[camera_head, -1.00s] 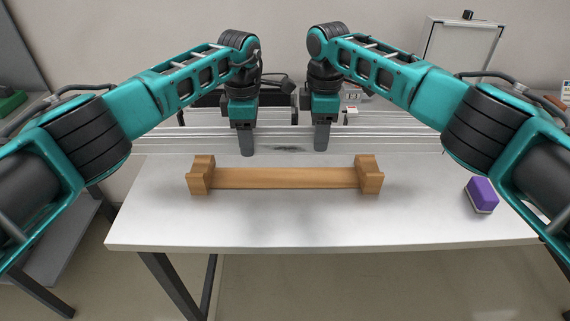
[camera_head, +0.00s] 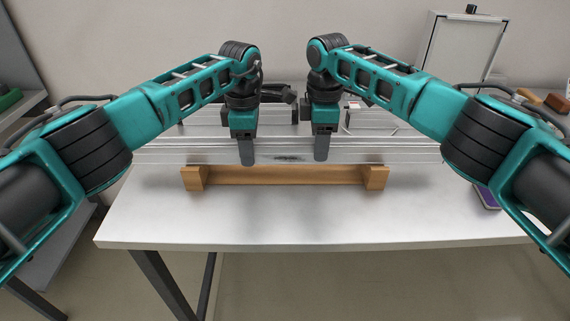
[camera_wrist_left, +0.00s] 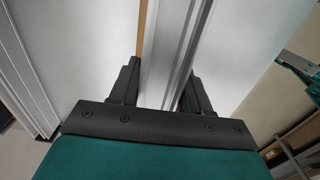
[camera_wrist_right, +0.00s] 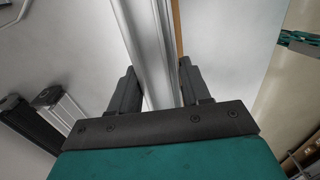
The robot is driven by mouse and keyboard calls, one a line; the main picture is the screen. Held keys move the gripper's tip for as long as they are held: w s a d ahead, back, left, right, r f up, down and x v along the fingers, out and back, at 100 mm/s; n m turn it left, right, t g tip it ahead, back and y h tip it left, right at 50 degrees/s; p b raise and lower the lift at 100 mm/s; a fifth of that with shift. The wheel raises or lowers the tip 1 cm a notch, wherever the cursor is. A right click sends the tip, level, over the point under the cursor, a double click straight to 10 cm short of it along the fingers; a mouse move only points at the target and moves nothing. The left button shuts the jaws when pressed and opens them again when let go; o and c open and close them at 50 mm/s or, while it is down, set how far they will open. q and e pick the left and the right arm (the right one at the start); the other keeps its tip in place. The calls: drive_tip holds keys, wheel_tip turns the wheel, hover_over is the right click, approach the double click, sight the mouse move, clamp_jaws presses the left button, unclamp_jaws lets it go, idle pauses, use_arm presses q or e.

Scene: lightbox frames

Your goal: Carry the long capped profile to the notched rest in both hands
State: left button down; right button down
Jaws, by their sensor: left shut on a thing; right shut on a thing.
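The long silver profile (camera_head: 190,151) lies level across the head view, over the back part of the table. My left gripper (camera_head: 247,155) and right gripper (camera_head: 321,150) are both shut on it, either side of its middle. The profile also runs between the fingers in the left wrist view (camera_wrist_left: 172,50) and the right wrist view (camera_wrist_right: 148,50). The wooden notched rest (camera_head: 285,176) is below it, and the profile hides the tops of its two end blocks. I cannot tell whether they touch. The profile's right end is near my right arm; its caps are not distinct.
The white table (camera_head: 285,220) is clear in front of the rest. A purple block (camera_head: 487,198) is at the right, partly hidden by my right arm. A pale panel (camera_head: 460,50) stands behind at the right. A green item (camera_head: 9,99) is on the left shelf.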

use_arm(q)
drive_tip(key=c, duration=0.5)
unclamp_jaws()
use_arm(e)
drive_tip(key=c, duration=0.5)
unclamp_jaws()
use_arm(q)
wheel_tip(320, 180, up, 12)
use_arm(e)
wheel_tip(320, 180, up, 12)
use_arm(q)
drive_tip(key=shift+s, duration=0.1)
use_arm(e)
drive_tip(key=shift+s+f, duration=0.1)
